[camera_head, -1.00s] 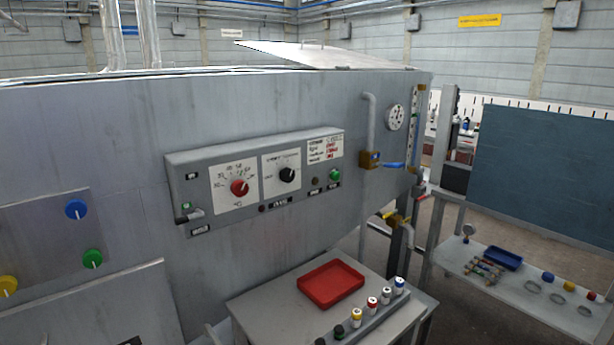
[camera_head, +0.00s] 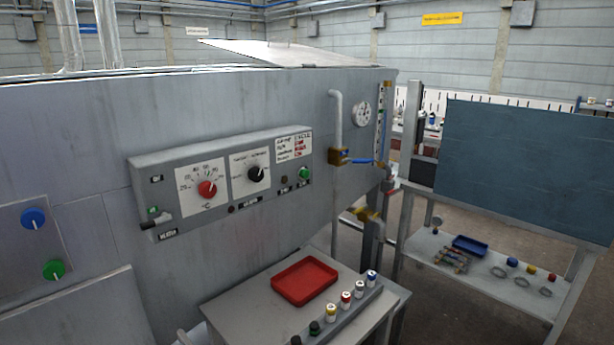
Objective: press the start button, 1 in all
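A grey control panel (camera_head: 222,205) is fixed to the face of a large metal machine in the head view. A round green button (camera_head: 304,174) sits at its right end, below a small printed chart; I cannot read its label. A red knob (camera_head: 207,189) and a black knob (camera_head: 256,174) sit on white dials to its left. A small green light or switch (camera_head: 153,210) is at the panel's left end, above a black-tipped lever (camera_head: 150,225). Neither of my grippers shows in the head view.
Below the panel, a table (camera_head: 240,306) bears a red tray (camera_head: 304,281) and a rack of several small capped cylinders. Pipes and a blue-handled valve (camera_head: 360,161) stick out right of the panel. A bench (camera_head: 490,281) stands further right.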

